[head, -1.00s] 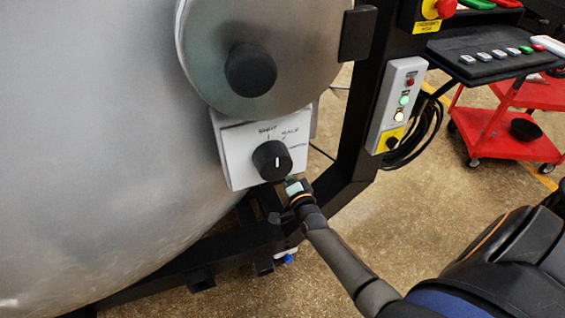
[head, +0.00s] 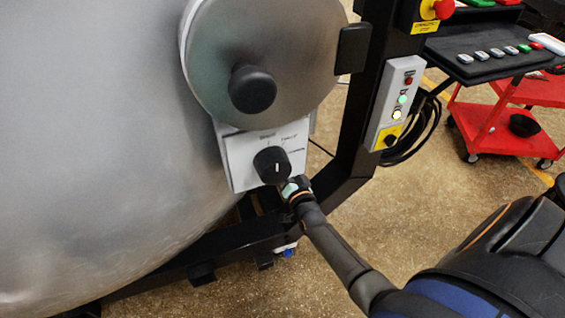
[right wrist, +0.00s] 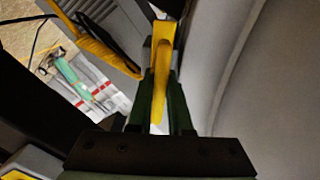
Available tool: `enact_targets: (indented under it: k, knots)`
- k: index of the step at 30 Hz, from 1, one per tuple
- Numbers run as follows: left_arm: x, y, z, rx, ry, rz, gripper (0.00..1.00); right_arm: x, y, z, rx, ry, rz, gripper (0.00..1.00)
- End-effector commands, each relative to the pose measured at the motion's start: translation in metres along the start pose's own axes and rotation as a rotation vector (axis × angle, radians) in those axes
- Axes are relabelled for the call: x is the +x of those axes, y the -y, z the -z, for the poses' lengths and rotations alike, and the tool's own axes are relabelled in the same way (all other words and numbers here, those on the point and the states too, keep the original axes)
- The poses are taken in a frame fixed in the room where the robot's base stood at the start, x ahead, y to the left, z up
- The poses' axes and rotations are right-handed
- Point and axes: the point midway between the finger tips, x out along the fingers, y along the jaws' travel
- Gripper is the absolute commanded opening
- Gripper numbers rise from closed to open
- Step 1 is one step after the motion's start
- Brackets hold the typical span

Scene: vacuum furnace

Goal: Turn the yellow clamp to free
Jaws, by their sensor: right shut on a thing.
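The yellow clamp (right wrist: 161,80) shows in the right wrist view as a narrow upright yellow lever between the dark green fingers. My right gripper (right wrist: 163,95) is shut on it, with a finger on each side. In the head view my right gripper (head: 291,187) is just below and right of the black dial, at the lower edge of the white plate. I cannot make out the clamp in the head view; the gripper and plate may hide it. My left gripper is in neither current view.
The black dial (head: 272,165) sits on a white plate (head: 237,155) under the round steel door (head: 215,60) with its black knob. A dark frame post (head: 355,130) and control box (head: 398,100) stand to the right. A red trolley (head: 500,135) stands beyond over open floor.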

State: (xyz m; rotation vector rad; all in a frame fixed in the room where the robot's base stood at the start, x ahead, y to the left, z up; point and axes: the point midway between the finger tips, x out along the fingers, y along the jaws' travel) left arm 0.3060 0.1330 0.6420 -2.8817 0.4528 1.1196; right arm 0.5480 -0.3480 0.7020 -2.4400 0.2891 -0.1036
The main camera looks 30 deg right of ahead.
Motion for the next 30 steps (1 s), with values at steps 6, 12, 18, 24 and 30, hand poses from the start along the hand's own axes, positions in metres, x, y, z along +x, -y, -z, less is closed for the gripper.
enact_targets:
  k: [6,12,18,24,30]
  knots:
    - [0.0001,-0.0005,-0.0005,-0.001,0.001,-0.001,0.5,-0.0003,-0.0004,-0.0007,-0.008,0.002,0.0,0.0]
    - [0.0,-0.0007,-0.0012,-0.001,0.002,-0.001,0.5,-0.0003,-0.0004,-0.0006,-0.008,0.002,0.0,0.23]
    - [-0.0008,-0.0012,-0.004,-0.003,0.008,-0.001,0.5,-0.0002,-0.0004,-0.0003,-0.006,0.001,0.0,0.46]
    - [-0.0013,-0.0014,-0.0057,-0.004,0.011,-0.001,0.5,-0.0001,-0.0003,-0.0001,-0.005,0.001,0.0,0.47]
    - [-0.0032,-0.0013,-0.0036,-0.004,0.011,-0.001,0.5,-0.009,-0.0003,-0.0002,-0.005,0.002,-0.001,0.47]
